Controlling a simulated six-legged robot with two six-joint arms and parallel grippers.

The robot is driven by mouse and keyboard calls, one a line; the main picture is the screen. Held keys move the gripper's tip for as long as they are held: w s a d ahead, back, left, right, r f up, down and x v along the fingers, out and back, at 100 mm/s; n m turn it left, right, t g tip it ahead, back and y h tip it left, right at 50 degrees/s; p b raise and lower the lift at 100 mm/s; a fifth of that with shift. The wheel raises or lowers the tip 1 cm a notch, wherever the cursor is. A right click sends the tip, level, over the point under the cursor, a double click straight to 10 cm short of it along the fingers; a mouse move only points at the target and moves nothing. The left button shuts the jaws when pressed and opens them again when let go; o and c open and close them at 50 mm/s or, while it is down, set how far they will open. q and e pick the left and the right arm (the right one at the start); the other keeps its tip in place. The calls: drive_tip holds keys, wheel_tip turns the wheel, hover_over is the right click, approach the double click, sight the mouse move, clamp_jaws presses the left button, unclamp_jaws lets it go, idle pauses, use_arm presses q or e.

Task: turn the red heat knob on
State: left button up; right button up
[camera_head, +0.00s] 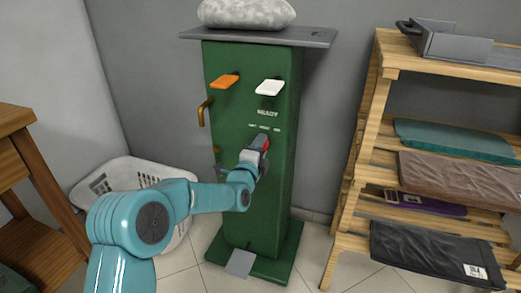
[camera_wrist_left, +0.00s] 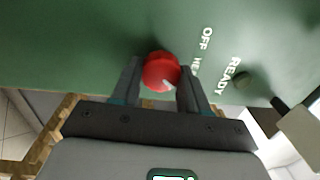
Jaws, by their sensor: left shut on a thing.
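The red heat knob (camera_wrist_left: 161,72) is a round red knob with a pale pointer mark, on the front of the green machine (camera_head: 250,195). In the head view the red knob (camera_head: 265,143) shows just past my left gripper (camera_head: 258,150). In the left wrist view the fingers of my left gripper (camera_wrist_left: 160,85) are on both sides of the knob and shut on it. The pale mark points toward the lower right of that view. White labels beside it include "OFF" (camera_wrist_left: 206,38) and "READY" (camera_wrist_left: 235,72); another is partly hidden by a finger. My right gripper is not in view.
Above the knob are an orange lever (camera_head: 224,81) and a white lever (camera_head: 270,87). A brass handle (camera_head: 204,112) juts out on the left side. A grey pedal (camera_head: 240,263) is at the base.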

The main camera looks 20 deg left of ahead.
use_arm(q)
drive_tip(key=shift+r+m, duration=0.1)
drive_tip(key=shift+m, duration=0.6)
drive_tip(key=o, duration=1.1)
drive_tip(key=shift+c, duration=0.2)
drive_tip(key=s+f+p, duration=0.1)
drive_tip(key=s+p, duration=0.1)
drive_tip(key=s, duration=1.4)
drive_tip(key=shift+a, duration=0.3)
drive_tip(key=shift+s, duration=0.1)
